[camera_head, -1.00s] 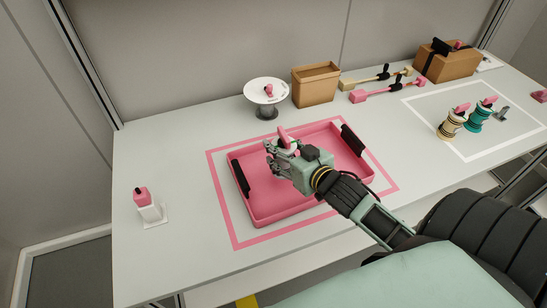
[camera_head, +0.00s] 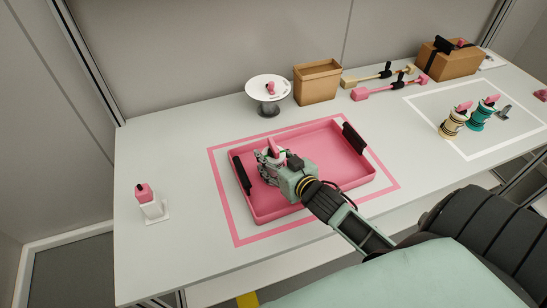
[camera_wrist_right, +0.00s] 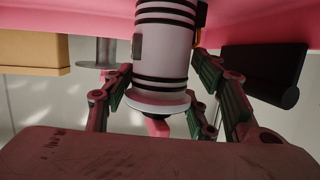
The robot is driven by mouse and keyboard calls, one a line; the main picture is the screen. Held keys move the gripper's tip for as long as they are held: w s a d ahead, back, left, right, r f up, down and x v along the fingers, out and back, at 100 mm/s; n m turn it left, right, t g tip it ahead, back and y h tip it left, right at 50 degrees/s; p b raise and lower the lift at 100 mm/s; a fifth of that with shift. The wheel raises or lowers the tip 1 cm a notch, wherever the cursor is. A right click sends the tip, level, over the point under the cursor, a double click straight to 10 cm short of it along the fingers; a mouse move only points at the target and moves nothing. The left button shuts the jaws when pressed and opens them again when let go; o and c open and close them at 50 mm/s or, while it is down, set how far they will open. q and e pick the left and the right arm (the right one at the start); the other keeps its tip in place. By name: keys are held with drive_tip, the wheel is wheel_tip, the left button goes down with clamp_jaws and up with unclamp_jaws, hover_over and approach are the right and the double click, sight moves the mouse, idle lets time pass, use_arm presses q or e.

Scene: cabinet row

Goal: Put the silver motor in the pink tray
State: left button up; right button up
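The silver motor (camera_wrist_right: 163,50) is a pale cylinder with black bands, a flange and a pink tip. It stands upright in the wrist view, flange and pink tip toward my right gripper (camera_head: 268,166). The fingers of the right gripper (camera_wrist_right: 163,72) lie along both sides of the motor and appear shut on it. The pink tray (camera_head: 345,157) has two black handles and lies inside a pink outline; my right gripper is low inside its left part. The gripper hides most of the motor in the head view; whether its base touches the tray floor cannot be told. My left gripper is not in view.
A round white stand (camera_head: 267,83) and an open brown box (camera_head: 317,82) stand behind the tray. A yellow-banded motor (camera_head: 451,125) and a teal motor (camera_head: 480,117) stand in a white outline at right. A pink-topped white item (camera_head: 148,201) stands at left.

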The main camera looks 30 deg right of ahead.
drive_tip(key=o, duration=0.4)
drive_tip(key=v, duration=1.2)
drive_tip(key=shift+r+b, duration=0.1)
drive_tip(key=shift+b, duration=0.25)
